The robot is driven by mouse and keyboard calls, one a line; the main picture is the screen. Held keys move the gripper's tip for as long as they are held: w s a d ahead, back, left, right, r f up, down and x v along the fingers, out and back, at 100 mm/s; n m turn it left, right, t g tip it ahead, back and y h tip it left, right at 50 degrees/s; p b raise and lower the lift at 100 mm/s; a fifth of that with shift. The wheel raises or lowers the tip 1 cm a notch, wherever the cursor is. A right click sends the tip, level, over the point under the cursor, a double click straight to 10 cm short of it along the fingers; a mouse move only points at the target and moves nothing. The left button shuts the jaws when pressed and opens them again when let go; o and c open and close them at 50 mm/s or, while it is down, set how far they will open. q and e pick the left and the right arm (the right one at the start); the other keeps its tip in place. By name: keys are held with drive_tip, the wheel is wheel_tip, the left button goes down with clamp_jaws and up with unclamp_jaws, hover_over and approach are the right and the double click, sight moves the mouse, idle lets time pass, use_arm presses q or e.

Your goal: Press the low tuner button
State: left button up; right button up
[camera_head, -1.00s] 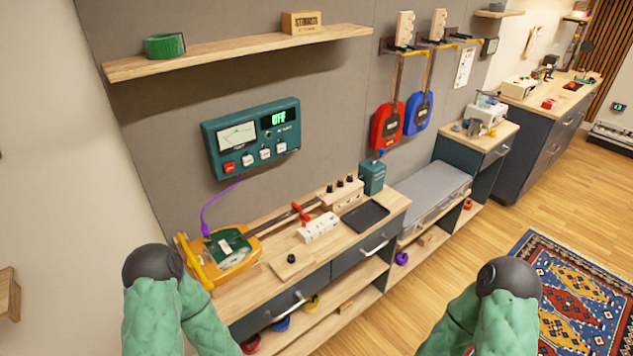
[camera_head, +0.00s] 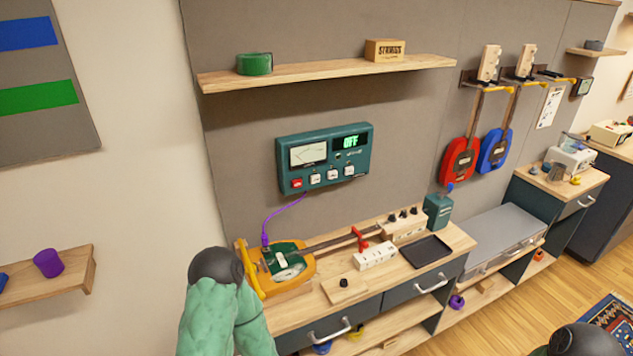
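A teal tuner (camera_head: 324,158) hangs on the grey wall panel above the workbench. It has a pale needle meter on the left and a dark display (camera_head: 351,142) that reads "OFF" in green. Along its lower edge are a red button (camera_head: 297,184) and several white buttons (camera_head: 333,173); their labels are too small to read. A purple cable runs from the tuner down to a yellow and green instrument (camera_head: 280,267) lying on the bench. My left arm's green link and dark joint show at the bottom, below the tuner; neither gripper is visible.
A wooden shelf (camera_head: 325,72) juts out above the tuner with a green roll (camera_head: 254,64) and a wooden block (camera_head: 385,50). The workbench (camera_head: 310,311) below holds a white power strip (camera_head: 375,256) and a black tray (camera_head: 427,251). Red and blue instruments (camera_head: 460,162) hang at right.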

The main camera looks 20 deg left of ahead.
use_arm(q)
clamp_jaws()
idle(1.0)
